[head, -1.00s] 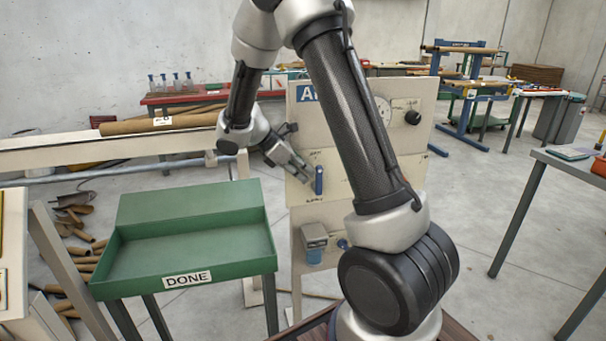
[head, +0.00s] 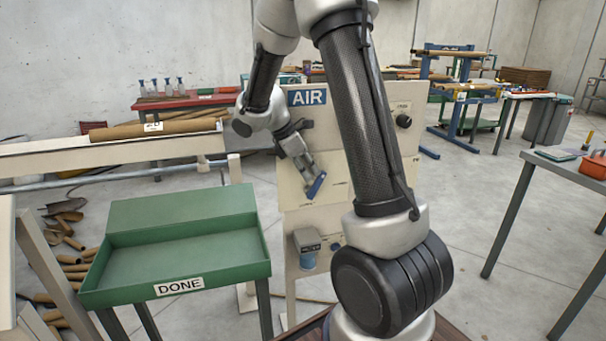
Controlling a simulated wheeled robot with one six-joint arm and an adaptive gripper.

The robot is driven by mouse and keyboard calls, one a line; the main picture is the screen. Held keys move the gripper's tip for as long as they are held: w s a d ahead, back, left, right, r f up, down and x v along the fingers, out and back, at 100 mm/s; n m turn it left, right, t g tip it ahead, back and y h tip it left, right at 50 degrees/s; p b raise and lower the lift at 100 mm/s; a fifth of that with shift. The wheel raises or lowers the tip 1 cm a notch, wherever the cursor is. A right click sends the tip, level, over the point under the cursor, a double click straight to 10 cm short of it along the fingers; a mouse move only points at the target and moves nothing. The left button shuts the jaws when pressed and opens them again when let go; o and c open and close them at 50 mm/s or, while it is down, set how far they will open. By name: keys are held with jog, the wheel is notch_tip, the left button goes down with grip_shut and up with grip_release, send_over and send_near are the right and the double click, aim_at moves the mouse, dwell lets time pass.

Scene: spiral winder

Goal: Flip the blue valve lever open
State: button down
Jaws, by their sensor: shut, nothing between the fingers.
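The blue valve lever (head: 316,186) is on the cream panel (head: 296,212) below the blue AIR sign (head: 307,97). It stands tilted, its upper end leaning to the right. My gripper (head: 311,178) is shut and empty, with its fingertips at the lever. It hides part of the lever's upper left side. I cannot tell whether the fingertips touch the lever.
A green tray marked DONE (head: 180,286) stands in front, left of the panel. A cream rail with brown tubes (head: 155,128) runs behind it. A black knob (head: 404,121) sits at the panel's upper right.

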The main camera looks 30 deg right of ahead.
jog(key=shift+s+d, duration=0.15)
jog(key=shift+d, duration=0.35)
jog(key=shift+s+d, duration=0.15)
jog(key=shift+d, duration=0.35)
jog(key=shift+d+f, duration=0.1)
jog(key=d+r+v, duration=0.1)
jog(key=d+v, duration=0.1)
jog(key=v, duration=1)
jog(key=shift+s+r, duration=0.3)
jog(key=shift+r, duration=0.3)
